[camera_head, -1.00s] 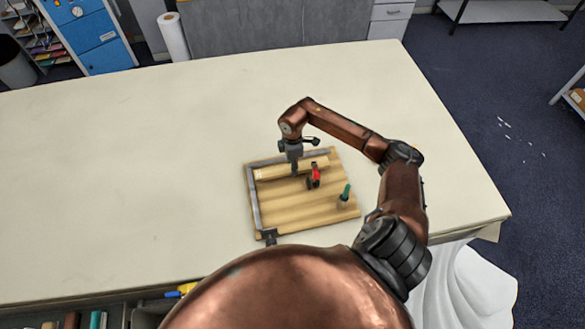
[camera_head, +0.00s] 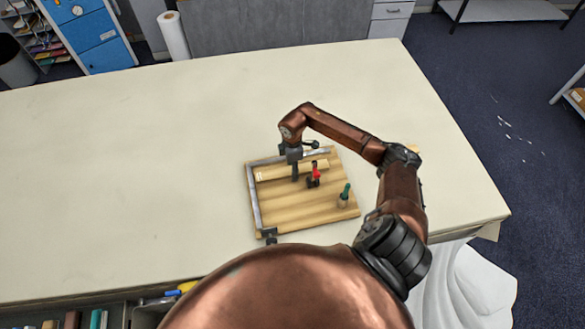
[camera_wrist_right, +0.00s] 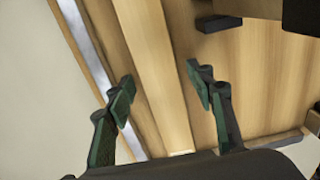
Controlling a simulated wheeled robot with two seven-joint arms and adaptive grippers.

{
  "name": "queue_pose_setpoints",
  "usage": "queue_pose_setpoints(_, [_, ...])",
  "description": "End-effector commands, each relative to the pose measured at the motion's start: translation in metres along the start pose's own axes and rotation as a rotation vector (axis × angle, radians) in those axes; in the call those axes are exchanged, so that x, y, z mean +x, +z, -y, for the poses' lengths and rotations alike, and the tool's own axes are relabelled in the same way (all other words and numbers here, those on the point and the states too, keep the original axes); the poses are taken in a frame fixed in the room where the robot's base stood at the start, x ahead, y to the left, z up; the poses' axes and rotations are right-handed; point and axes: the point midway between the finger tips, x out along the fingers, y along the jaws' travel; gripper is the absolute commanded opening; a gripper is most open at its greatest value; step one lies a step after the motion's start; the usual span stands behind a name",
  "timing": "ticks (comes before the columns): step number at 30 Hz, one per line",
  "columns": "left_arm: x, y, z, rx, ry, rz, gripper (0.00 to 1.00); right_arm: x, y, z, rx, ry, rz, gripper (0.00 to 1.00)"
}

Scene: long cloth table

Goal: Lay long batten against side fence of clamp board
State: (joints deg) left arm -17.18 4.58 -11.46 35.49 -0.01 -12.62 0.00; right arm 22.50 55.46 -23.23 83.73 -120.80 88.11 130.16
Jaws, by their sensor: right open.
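The clamp board (camera_head: 300,212) is a square wooden board on the table, with a grey metal fence (camera_head: 254,197) along its left side and another along its far side. The pale long batten (camera_head: 270,174) lies on the board near the far fence. In the right wrist view, a strip of bare board shows between the batten (camera_wrist_right: 152,65) and the metal fence (camera_wrist_right: 88,48). My right gripper (camera_head: 295,178) is open over the batten. Its fingertips (camera_wrist_right: 162,88) stand apart on either side of it. My left gripper is out of view.
A red-handled clamp (camera_head: 315,175) stands close to the near side of the batten. A green-topped peg (camera_head: 345,194) stands at the board's right edge. A dark clamp-like part (camera_head: 268,235) sits at its near left corner. The table (camera_head: 130,170) is clear to the left.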

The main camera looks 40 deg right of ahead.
Motion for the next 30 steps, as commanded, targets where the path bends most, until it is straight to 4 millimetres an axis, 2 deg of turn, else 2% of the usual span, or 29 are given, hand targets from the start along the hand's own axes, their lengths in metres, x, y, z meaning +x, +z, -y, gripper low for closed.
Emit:
queue_pose_setpoints(4, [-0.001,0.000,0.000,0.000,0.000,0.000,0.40,-0.006,0.000,-0.001,-0.001,0.001,0.000,0.49])
queue_pose_setpoints(7, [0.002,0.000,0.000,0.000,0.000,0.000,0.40,-0.018,0.000,-0.001,-0.001,0.003,-0.001,0.49])
queue_pose_setpoints(15, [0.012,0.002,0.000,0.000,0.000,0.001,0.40,-0.074,0.000,-0.002,-0.001,0.005,0.001,0.49])
queue_pose_setpoints(21, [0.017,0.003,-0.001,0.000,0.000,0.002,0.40,-0.107,0.000,-0.001,0.000,0.002,0.001,0.49])
queue_pose_setpoints(25, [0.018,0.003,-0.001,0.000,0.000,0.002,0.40,-0.119,0.000,-0.001,0.000,0.002,0.000,0.49])
queue_pose_setpoints(30, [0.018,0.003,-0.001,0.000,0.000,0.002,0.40,-0.123,0.000,0.000,0.000,0.000,0.000,0.49])
